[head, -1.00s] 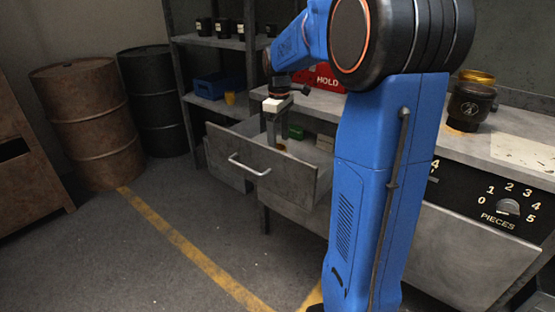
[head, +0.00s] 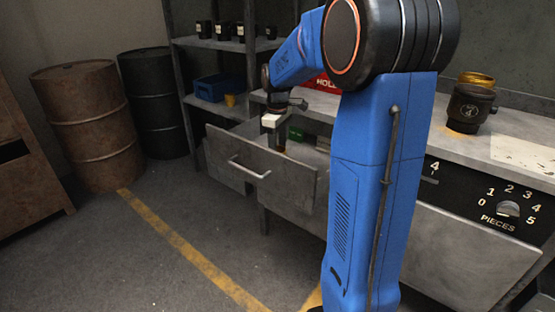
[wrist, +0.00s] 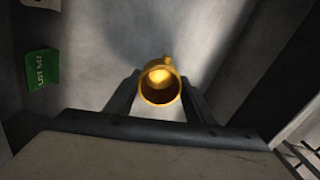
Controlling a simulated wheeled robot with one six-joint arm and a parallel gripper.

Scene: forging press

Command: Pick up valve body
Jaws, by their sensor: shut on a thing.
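The valve body is a brass, hollow, round-mouthed piece with a small side nub (wrist: 160,91) in the wrist view. It sits between the two fingers of my gripper (wrist: 160,100), which are shut on it. In the head view my gripper (head: 273,137) reaches down into the open drawer (head: 262,172). The valve body is mostly hidden there by the drawer front and the fingers. The grey drawer floor shows behind the piece in the wrist view; I cannot tell whether the piece touches it.
A green tag marked LOT (wrist: 42,70) lies left of the piece in the drawer. The drawer walls are close around my gripper. A black jar with a brass top (head: 470,106) stands on the bench. Shelves (head: 215,100) and barrels (head: 95,120) stand at the left.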

